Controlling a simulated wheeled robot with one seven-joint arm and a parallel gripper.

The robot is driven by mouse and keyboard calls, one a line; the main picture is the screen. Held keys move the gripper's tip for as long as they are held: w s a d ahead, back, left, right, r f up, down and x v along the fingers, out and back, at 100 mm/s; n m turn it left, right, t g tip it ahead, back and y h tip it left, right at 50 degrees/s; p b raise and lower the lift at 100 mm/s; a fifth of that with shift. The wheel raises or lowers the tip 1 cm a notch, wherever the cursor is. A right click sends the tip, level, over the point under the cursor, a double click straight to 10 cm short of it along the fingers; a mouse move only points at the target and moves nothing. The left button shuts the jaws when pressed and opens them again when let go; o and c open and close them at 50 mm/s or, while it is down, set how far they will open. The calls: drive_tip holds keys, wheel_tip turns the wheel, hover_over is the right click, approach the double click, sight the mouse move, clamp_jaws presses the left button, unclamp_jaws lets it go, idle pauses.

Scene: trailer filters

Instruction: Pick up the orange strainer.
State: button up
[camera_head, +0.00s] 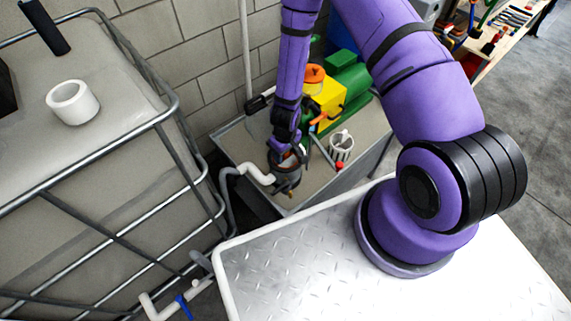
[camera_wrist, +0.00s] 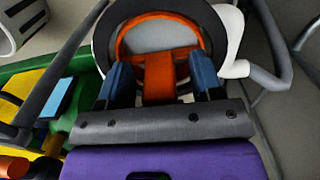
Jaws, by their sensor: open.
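The orange strainer (camera_wrist: 160,82) shows in the wrist view as an orange ring with a broad strap, inside the mouth of a dark round housing (camera_wrist: 104,42). My gripper (camera_wrist: 163,80) is open, with its two blue fingers on either side of the strap. I cannot tell whether either finger touches it. In the head view my gripper (camera_head: 287,150) points down over the dark housing (camera_head: 288,180), and the arm hides most of the strainer there.
A white elbow pipe (camera_head: 258,174) joins the housing's left side. A green and yellow pump (camera_head: 335,95) stands behind, and a white cup-like part (camera_head: 342,146) is at right. A caged tank (camera_head: 60,150) fills the left; a block wall closes the back.

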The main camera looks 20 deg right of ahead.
drive_tip(key=shift+c, duration=0.4)
clamp_jaws()
